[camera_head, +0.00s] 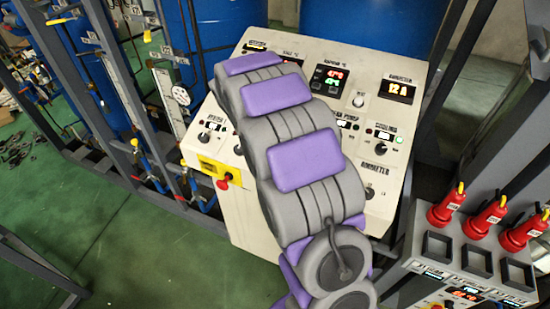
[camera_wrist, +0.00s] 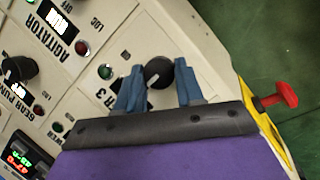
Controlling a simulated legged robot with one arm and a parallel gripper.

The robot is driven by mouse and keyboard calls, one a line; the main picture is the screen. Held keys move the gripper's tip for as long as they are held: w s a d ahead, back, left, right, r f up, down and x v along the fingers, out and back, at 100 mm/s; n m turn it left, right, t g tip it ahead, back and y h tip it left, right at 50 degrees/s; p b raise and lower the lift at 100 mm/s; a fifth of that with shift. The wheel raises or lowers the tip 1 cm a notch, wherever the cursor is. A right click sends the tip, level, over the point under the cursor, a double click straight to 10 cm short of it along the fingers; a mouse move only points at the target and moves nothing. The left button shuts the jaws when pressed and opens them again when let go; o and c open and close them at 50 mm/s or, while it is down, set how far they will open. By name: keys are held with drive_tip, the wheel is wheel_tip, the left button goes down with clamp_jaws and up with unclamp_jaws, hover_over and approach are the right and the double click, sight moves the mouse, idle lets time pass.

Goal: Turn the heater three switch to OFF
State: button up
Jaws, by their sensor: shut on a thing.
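The heater three switch is a round black knob (camera_wrist: 158,73) with a pale pointer line, in the wrist view. A label partly hidden by my gripper beside it ends in "3". My gripper (camera_wrist: 160,76) has its two blue fingers on either side of this knob and is shut on it. The pointer slants in the picture; which mark it points at cannot be told. In the head view my grey and purple arm crosses the control panel (camera_head: 273,46) and hides my gripper.
A green lamp (camera_wrist: 105,72) sits left of the knob. A red stop button (camera_wrist: 275,97) on a yellow box projects at the right; it also shows in the head view (camera_head: 223,183). Another black knob (camera_wrist: 18,70) is farther left. Red-handled plugs (camera_head: 446,206) stand at the far right.

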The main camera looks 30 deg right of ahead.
drive_tip(key=o, duration=1)
drive_tip(key=shift+s, duration=0.15)
drive_tip(key=v, duration=1.7)
drive_tip(key=shift+a+r, duration=0.15)
drive_tip(key=shift+a, duration=0.05)
drive_tip(key=s+a+f+y+b, duration=0.1)
drive_tip(key=s+f+b, duration=0.3)
drive_tip(key=s, duration=0.7)
drive_tip(key=s+a+f+y+b, duration=0.1)
drive_tip(key=s+a+f+b, duration=0.3)
drive_tip(key=s+f, duration=0.4)
drive_tip(key=s+a+f+y+b, duration=0.2)
drive_tip(key=s+f, duration=0.4)
drive_tip(key=s, duration=1)
drive_tip(key=shift+s+a+f+b, duration=0.1)
drive_tip(key=shift+s+a+b, duration=0.15)
drive_tip(key=shift+a+b, duration=0.55)
